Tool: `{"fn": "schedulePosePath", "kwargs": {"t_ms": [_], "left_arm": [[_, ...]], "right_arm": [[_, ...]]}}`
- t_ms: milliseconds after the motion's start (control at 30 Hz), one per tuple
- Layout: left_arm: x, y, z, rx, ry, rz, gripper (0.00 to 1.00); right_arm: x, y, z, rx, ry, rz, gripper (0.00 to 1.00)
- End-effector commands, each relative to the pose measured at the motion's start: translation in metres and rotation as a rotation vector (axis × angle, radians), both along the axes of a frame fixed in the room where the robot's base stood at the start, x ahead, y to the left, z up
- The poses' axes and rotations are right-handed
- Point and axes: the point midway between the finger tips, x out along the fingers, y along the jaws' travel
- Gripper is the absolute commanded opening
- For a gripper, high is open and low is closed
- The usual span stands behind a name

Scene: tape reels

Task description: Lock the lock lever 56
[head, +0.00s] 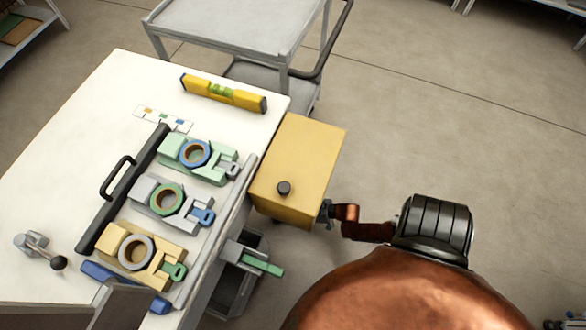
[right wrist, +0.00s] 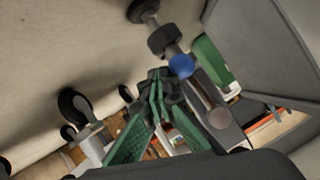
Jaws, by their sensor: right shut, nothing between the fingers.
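In the right wrist view my right gripper (right wrist: 157,78) has green fingers with dark tips drawn together, with nothing between them. Close beside the tips is a blue ball (right wrist: 182,66) by a grey bar (right wrist: 205,98); I cannot tell whether they touch. In the head view my copper right arm (head: 368,231) reaches to the right side of a yellow box (head: 308,160) with a black knob (head: 283,188); the fingers are not clear there. No label 56 is readable, so I cannot tell which part is the lock lever. My left gripper is not in view.
The white table (head: 85,115) bears several reel fixtures, a black-handled bar (head: 125,190) and a yellow spirit level (head: 224,93). A green handle (head: 262,265) juts from the table's right side. A grey cart (head: 235,25) stands behind. Open floor lies right.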

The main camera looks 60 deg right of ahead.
Motion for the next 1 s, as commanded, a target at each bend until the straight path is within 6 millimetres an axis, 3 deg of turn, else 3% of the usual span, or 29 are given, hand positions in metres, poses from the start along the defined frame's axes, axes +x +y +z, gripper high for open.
{"fn": "schedulePosePath", "kwargs": {"t_ms": [567, 833, 1000], "left_arm": [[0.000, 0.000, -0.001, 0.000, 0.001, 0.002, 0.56], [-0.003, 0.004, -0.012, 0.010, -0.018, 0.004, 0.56], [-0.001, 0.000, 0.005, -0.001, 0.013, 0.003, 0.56]], "right_arm": [[-0.001, -0.003, 0.000, 0.000, 0.000, -0.003, 0.00], [0.007, -0.039, 0.008, -0.005, 0.001, 0.003, 0.00], [-0.029, -0.058, 0.016, -0.002, 0.001, -0.001, 0.00]]}}
